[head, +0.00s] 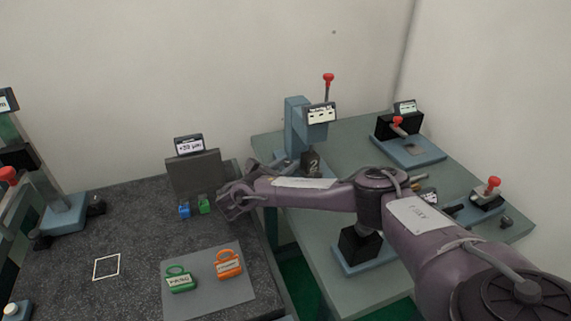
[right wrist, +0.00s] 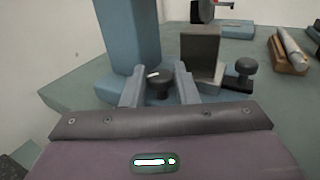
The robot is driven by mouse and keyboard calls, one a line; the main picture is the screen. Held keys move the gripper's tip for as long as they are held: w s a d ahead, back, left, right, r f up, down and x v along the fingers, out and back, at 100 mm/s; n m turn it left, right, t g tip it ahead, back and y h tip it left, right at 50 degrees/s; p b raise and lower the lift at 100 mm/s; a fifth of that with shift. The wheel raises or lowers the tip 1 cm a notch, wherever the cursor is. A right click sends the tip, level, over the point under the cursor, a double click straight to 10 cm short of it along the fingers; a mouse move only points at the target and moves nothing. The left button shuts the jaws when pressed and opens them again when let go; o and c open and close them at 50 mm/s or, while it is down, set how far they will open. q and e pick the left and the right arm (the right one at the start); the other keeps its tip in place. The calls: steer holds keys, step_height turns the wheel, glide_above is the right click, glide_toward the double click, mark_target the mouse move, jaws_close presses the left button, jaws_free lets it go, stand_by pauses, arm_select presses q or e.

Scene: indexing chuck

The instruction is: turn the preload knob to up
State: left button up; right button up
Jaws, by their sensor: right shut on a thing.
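My right gripper (right wrist: 160,84) is shut on a dark round knob (right wrist: 160,87), which I take as the preload knob, with a finger on either side. A short white mark on its top lies nearly crosswise in the right wrist view, its right end slightly higher. The knob sits low on the blue base, in front of the blue column (right wrist: 128,35). In the head view the right gripper (head: 278,165) reaches the foot of the same column (head: 296,125); the knob cannot be made out there. No label for the knob's positions is readable. My left gripper is not in view.
A grey block (right wrist: 201,58) and a second black knob (right wrist: 244,68) stand just right of the gripper. A red-tipped lever (head: 328,82) rises by the column. Green and orange padlock-like tags (head: 229,264) lie on a grey mat (head: 205,300).

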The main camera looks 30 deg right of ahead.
steer(key=shift+r+n+t+y+p, duration=0.15)
steer(key=shift+n+t+y+p, duration=0.15)
steer(key=shift+t, duration=0.25)
steer(key=shift+r+n+t+y+p, duration=0.1)
steer(key=shift+r+n+t+p, duration=0.1)
steer(key=shift+n+t, duration=0.3)
steer(key=shift+s+d+f+n+t, duration=0.1)
steer(key=shift+n+t, duration=0.2)
steer(key=shift+t, duration=0.25)
steer(key=shift+n+t+y, duration=0.4)
steer(key=shift+t+y, duration=0.1)
steer(key=shift+t, duration=0.1)
steer(key=shift+s+f+n+t+y+b, duration=0.1)
steer(key=shift+n+t+y+b, duration=0.65)
steer(key=shift+t, duration=0.25)
steer(key=shift+s+f+n+t+y+b, duration=0.1)
steer(key=shift+n+t+y+b, duration=0.65)
steer(key=shift+t, duration=0.25)
steer(key=shift+n+t+y, duration=0.4)
steer(key=shift+y, duration=0.1)
steer(key=shift+d+b, duration=0.1)
steer(key=shift+b, duration=0.2)
steer(key=o, duration=0.7)
